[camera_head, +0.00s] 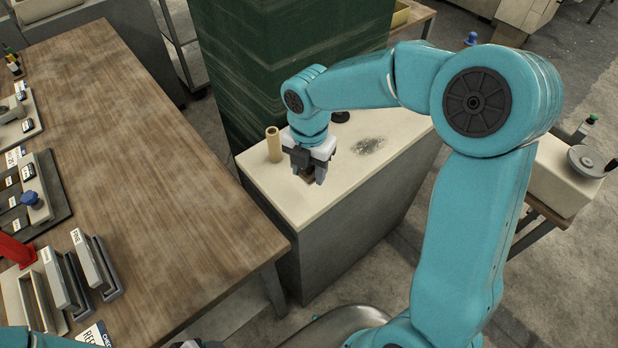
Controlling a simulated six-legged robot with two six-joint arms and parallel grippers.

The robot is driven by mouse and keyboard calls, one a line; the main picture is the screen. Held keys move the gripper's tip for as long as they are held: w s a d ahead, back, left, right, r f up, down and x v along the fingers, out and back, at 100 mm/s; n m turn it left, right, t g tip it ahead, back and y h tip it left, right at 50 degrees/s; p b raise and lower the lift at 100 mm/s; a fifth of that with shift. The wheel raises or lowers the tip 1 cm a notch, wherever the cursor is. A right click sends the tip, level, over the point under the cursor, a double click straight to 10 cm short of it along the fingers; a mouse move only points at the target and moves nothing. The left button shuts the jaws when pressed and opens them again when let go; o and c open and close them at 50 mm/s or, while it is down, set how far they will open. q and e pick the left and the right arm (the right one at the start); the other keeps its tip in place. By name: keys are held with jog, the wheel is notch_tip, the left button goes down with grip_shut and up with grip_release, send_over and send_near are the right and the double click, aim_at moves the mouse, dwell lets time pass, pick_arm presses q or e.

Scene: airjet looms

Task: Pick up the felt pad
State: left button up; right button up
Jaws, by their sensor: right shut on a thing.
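My right gripper (308,178) points down over the pale top of the grey cabinet (285,195). It is shut on a small brown piece, which I take to be the felt pad (310,178). The fingers hide most of the pad, and I cannot tell whether it touches the cabinet top. My left gripper's fingers do not show; only a bit of teal arm shows at the bottom left.
A tan cylinder (273,144) stands just left of the right gripper. A dark green block (285,60) rises behind it. A wooden table (150,170) at left holds trays and labelled holders (88,262). The cabinet top is clear in front of the gripper.

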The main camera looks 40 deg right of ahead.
notch_tip(320, 180, up, 15)
jog(key=shift+f+p, duration=0.15)
jog(key=shift+p, duration=0.35)
jog(key=o, duration=0.4)
jog(key=shift+c, duration=1.6)
